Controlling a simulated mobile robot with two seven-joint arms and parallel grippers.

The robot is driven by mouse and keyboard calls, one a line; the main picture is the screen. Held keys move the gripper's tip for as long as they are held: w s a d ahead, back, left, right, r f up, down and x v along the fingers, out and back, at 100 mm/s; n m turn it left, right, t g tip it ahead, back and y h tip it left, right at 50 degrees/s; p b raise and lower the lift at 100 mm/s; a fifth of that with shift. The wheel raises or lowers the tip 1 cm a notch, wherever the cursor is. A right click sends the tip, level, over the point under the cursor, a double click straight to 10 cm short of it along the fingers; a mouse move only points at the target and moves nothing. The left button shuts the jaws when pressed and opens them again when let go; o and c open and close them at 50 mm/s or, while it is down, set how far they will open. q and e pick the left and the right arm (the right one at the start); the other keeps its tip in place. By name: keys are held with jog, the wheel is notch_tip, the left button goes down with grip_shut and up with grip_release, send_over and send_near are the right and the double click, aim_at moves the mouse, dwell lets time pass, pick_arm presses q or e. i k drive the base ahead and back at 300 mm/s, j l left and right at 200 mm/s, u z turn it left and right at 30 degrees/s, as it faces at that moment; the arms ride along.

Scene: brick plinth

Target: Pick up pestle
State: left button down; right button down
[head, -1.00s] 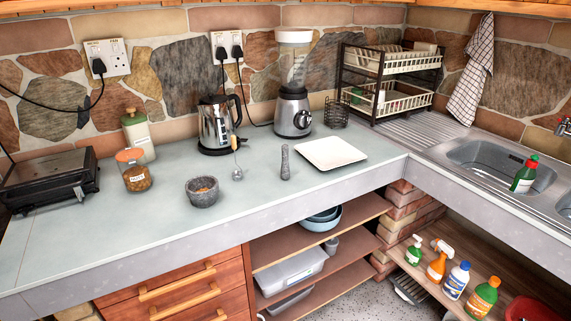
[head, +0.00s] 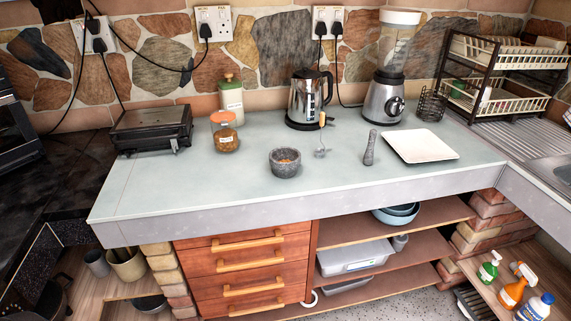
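The pestle (head: 370,148) is a grey stone stick standing upright, leaning slightly, on the pale worktop. It is between the spoon (head: 322,147) and the white square board (head: 420,146), touching neither. The grey stone mortar (head: 285,168) stands to its left with something brownish inside. Neither of my grippers shows in the head view.
The worktop (head: 230,186) has free room in front of the mortar and at its left. Behind stand a kettle (head: 307,103), a blender (head: 385,99), a jar with an orange lid (head: 224,137) and a green-lidded jar (head: 231,97). A black grill (head: 151,130) is at left.

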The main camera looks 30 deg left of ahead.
aim_at(369, 158)
jog(key=u, duration=0.3)
jog(key=i+l+u, duration=0.2)
jog(key=u, duration=0.2)
jog(key=i+l+u, duration=0.2)
jog(key=l+u, duration=0.2)
jog(key=i+l+u, duration=0.15)
jog(key=l, duration=0.3)
jog(key=i+l+u, duration=0.1)
jog(key=l, duration=0.4)
jog(key=i+l, duration=0.1)
jog(key=l, duration=0.35)
jog(key=i+l, duration=0.1)
jog(key=l, duration=0.35)
